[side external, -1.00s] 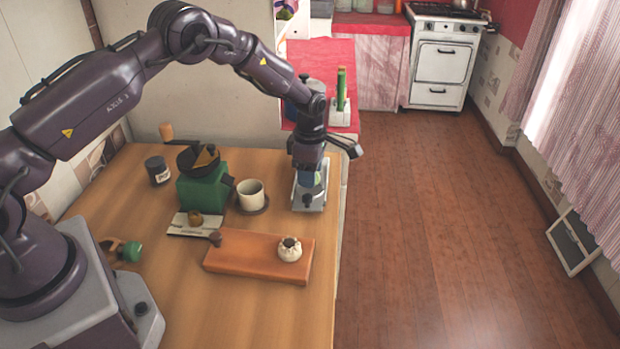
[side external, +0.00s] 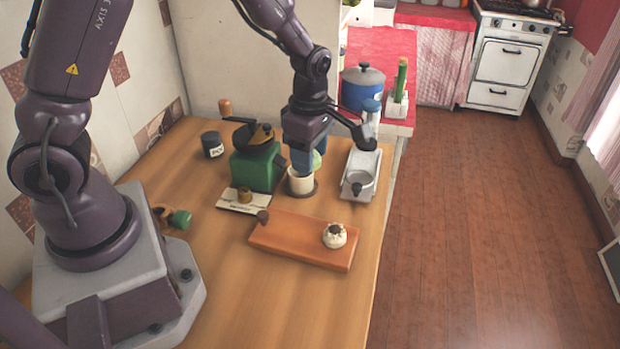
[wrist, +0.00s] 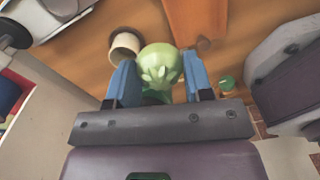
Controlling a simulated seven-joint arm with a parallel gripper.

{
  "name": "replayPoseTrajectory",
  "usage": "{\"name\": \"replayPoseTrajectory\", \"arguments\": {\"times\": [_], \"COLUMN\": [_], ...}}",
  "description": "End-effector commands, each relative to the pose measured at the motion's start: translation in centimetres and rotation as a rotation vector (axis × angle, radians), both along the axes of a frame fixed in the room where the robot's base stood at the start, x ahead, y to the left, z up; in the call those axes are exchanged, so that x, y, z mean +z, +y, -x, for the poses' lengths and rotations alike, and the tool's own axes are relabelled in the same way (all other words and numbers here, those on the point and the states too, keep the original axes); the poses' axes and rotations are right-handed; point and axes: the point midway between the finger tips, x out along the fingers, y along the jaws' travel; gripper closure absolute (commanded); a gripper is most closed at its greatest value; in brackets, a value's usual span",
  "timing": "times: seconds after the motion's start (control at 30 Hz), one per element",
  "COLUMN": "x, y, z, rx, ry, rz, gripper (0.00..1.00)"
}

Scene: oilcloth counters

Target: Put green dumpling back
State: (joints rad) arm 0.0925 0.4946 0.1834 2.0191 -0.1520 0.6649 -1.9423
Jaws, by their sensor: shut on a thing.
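My gripper (wrist: 160,78) has blue fingers and is shut on the green dumpling (wrist: 160,63), which is pale green with a pleated top. In the side external view, my gripper (side external: 308,158) is above the counter by the cream cup, and a sliver of the green dumpling (side external: 317,160) shows beside the fingers. The board also shows at the top of the wrist view (wrist: 195,18).
The cream cup (side external: 301,183) stands on a dark coaster, close under my gripper. A green grinder (side external: 255,168) is to its left and a grey-white device (side external: 360,178) to its right. A dark jar (side external: 212,144) is farther back. The front of the counter is clear.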

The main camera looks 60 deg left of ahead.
Motion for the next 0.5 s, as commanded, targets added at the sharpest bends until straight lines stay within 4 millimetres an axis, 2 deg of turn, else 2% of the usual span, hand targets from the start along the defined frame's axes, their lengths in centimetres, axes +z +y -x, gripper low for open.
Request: {"name": "replayPoseTrajectory", "arguments": {"times": [0.1, 0.23, 0.33, 0.5], "x": [-1.7, -3.1, -4.0, -6.5], "y": [-1.9, -2.7, -2.8, -2.7], "z": [3.2, 5.7, 6.6, 6.3], "rx": [-0.110, -0.232, -0.298, -0.328], "ry": [0.018, 0.010, -0.005, -0.020], "rz": [0.008, 0.006, 0.001, -0.003], "gripper": [0.59, 0.59, 0.59, 0.59]}}
